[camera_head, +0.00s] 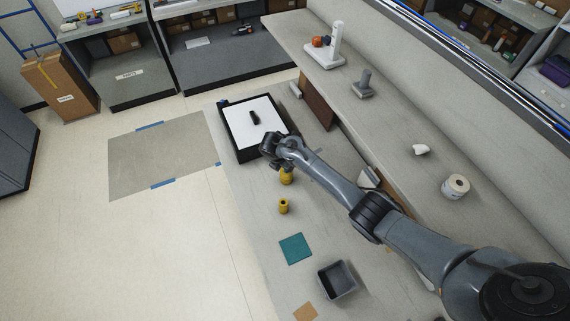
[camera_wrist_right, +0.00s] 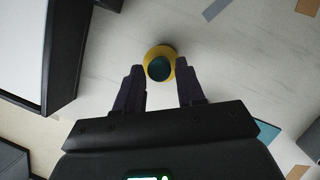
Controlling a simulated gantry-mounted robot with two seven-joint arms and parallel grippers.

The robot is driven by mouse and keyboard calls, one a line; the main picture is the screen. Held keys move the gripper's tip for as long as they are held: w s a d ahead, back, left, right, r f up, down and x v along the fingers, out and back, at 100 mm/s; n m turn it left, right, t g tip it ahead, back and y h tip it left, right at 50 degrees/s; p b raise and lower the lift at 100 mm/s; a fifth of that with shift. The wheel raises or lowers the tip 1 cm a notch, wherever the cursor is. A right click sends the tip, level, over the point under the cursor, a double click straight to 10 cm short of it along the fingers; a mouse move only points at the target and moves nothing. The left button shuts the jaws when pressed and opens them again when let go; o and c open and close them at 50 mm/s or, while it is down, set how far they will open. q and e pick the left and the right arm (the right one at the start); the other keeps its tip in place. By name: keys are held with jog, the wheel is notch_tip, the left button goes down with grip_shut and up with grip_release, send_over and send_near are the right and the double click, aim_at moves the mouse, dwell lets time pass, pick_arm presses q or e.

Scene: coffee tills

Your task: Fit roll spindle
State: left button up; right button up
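My right gripper (camera_head: 272,158) reaches in from the right over the counter, beside the black-rimmed tray. Its fingers are apart and empty in the right wrist view (camera_wrist_right: 159,78). A round yellow piece with a dark teal centre (camera_wrist_right: 149,52) lies just beyond and between the fingertips; I cannot tell its height below them. In the head view one yellow piece (camera_head: 286,179) is beside the gripper, and a smaller yellow piece (camera_head: 283,206) stands nearer on the counter. A white roll (camera_head: 457,187) stands on the raised shelf. No part is clearly identifiable as the spindle. My left gripper is not in view.
A teal square (camera_head: 295,249) and a grey open bin (camera_head: 337,281) are nearer. A grey stand (camera_head: 362,85) and a white stand (camera_head: 335,45) occupy the shelf.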

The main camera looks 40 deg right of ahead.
jog(key=shift+o, duration=1.3)
jog(key=v, duration=1)
jog(key=shift+r, duration=0.4)
jog(key=shift+s+a, duration=0.15)
jog(key=shift+a, duration=0.1)
